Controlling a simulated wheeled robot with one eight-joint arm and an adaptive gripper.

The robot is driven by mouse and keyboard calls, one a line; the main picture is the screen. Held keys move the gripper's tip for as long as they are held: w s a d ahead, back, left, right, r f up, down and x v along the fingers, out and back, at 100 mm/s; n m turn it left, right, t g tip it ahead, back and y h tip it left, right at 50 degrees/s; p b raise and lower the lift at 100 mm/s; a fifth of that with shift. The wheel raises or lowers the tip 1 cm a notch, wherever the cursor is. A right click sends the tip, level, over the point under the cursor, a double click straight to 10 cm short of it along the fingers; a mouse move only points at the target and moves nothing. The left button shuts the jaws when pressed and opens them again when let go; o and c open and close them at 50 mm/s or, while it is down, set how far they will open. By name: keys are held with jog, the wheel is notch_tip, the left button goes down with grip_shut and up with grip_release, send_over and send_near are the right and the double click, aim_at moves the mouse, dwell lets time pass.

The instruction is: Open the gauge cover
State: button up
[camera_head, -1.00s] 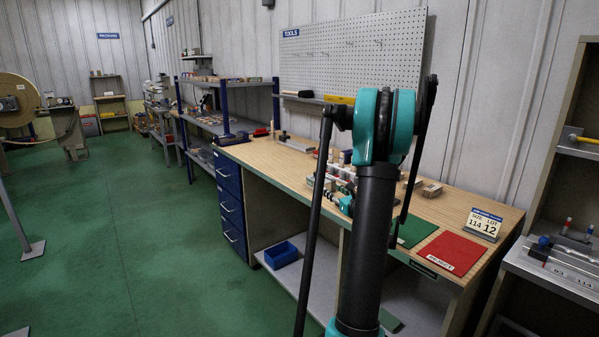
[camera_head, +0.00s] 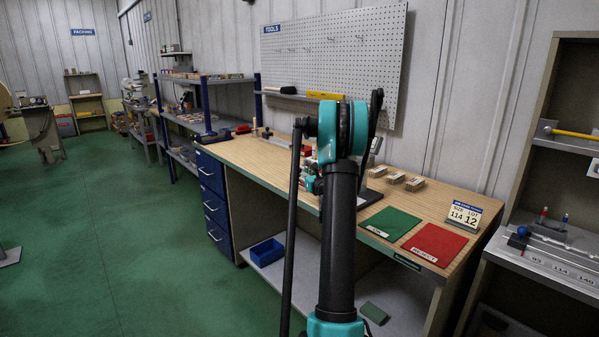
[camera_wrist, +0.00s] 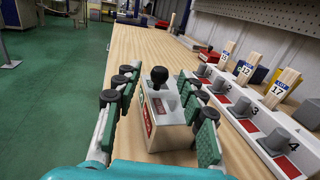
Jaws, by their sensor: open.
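I cannot tell for certain which part is the gauge cover. At the right in the head view is a grey gauge-like fixture (camera_head: 565,250) marked 93, 114 and 140, with a blue ball knob (camera_head: 522,231) at its left end. My gripper (camera_wrist: 160,84) is open in the wrist view, with one green-padded finger on each side of a pale box (camera_wrist: 166,125) with a black knob (camera_wrist: 159,75) on top. The box stands on the wooden bench, and I see no clear contact with it. In the head view my arm hides most of the gripper.
On the bench (camera_head: 262,151) are a green mat (camera_head: 390,222), a red REJECT mat (camera_head: 437,243) and a SIZE 114, LOT 12 sign (camera_head: 469,214). A numbered white rack (camera_wrist: 283,135) with grey pegs and tagged wooden blocks stands right of my gripper. Green floor (camera_head: 120,230) at left is clear.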

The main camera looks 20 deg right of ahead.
jog(key=shift+w+a, duration=0.1)
jog(key=shift+w, duration=1.3)
jog(key=shift+c, duration=0.3)
grip_shut()
